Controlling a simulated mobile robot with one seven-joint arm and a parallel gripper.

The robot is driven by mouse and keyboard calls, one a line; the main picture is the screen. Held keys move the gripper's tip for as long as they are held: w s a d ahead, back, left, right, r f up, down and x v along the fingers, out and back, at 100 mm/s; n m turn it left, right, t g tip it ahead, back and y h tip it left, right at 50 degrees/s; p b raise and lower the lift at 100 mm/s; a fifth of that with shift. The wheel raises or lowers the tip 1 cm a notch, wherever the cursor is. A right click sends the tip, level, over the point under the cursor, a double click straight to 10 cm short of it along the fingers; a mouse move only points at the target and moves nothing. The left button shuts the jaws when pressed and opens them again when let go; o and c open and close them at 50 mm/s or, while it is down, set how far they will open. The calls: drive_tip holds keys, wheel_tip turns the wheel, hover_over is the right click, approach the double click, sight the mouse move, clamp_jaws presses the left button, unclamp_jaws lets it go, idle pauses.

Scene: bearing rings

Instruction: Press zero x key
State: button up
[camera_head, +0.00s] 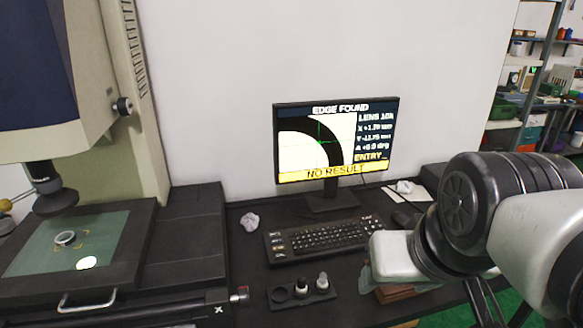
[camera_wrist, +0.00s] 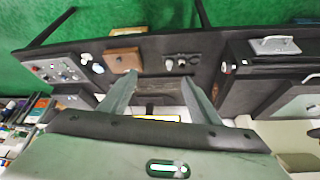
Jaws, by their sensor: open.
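The dark keyboard (camera_head: 330,238) lies on the desk below the monitor. It has a column of larger labelled keys (camera_head: 278,245) at its left end; the labels are too small to read, so I cannot tell which is the zero x key. The monitor (camera_head: 374,145) reads "EDGE FOUND", with X and Y values, an "ENTRY" line and a yellow "NO RESULT" bar. My gripper (camera_wrist: 158,84) is open and empty in the wrist view, its two fingers pointing at the desk, with a dark keyboard-like shape between them.
A small holder (camera_head: 304,292) with knobbed pieces stands in front of the keyboard. The measuring stage (camera_head: 110,240) with a ring (camera_head: 65,238) is at left. A brown block (camera_wrist: 123,57) is near the desk's front edge.

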clamp_jaws()
idle(0.3)
idle(1.5)
